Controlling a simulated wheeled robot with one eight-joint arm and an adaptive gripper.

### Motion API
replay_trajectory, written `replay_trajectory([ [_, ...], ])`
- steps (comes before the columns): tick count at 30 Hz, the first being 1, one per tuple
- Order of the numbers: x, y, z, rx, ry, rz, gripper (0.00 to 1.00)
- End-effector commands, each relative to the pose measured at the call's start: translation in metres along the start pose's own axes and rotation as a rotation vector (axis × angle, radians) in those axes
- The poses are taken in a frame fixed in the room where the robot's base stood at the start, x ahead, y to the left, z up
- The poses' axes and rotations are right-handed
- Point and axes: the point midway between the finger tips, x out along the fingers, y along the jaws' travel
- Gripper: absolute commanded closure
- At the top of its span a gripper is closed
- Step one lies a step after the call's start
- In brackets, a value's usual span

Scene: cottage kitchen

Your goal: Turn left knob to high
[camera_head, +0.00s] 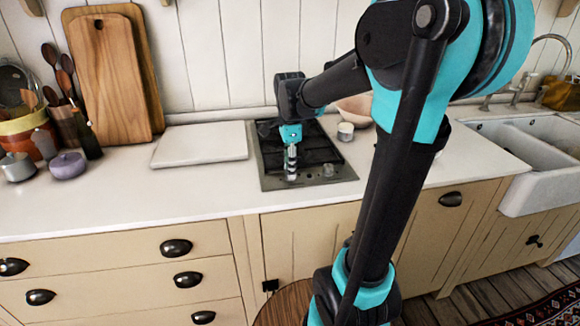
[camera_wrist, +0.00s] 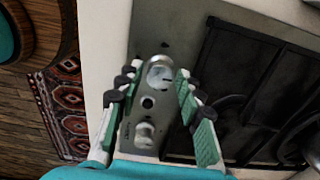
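The stove (camera_head: 270,178) is a dark cooktop with a metal front strip, set into the white counter. In the wrist view, the strip (camera_wrist: 172,28) carries two round metal knobs. The left knob (camera_wrist: 160,72) is the upper one there, and the right knob (camera_wrist: 145,133) is lower, between the finger bases. The right knob (camera_head: 329,170) also shows in the head view. My gripper (camera_wrist: 157,75) is open and points down, its fingertips on either side of the left knob. Contact cannot be told. In the head view, my gripper (camera_head: 291,172) hides the left knob.
A pale board (camera_head: 200,144) lies left of the stove. A small pot (camera_head: 345,131) and a pinkish bowl (camera_head: 355,110) stand behind it to the right. The sink (camera_head: 540,160) is at far right. The counter's front left is clear.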

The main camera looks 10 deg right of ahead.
Motion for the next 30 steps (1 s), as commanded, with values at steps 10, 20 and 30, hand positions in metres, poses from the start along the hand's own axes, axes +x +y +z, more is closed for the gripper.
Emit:
replay_trajectory([
  [10, -0.0002, 0.0, 0.0, -0.001, 0.0, 0.0, 1.0],
  [20, -0.0003, 0.0, 0.0, -0.078, 0.0, 0.0, 1.0],
  [30, -0.0003, -0.0001, 0.0, -0.345, 0.0, 0.0, 1.0],
])
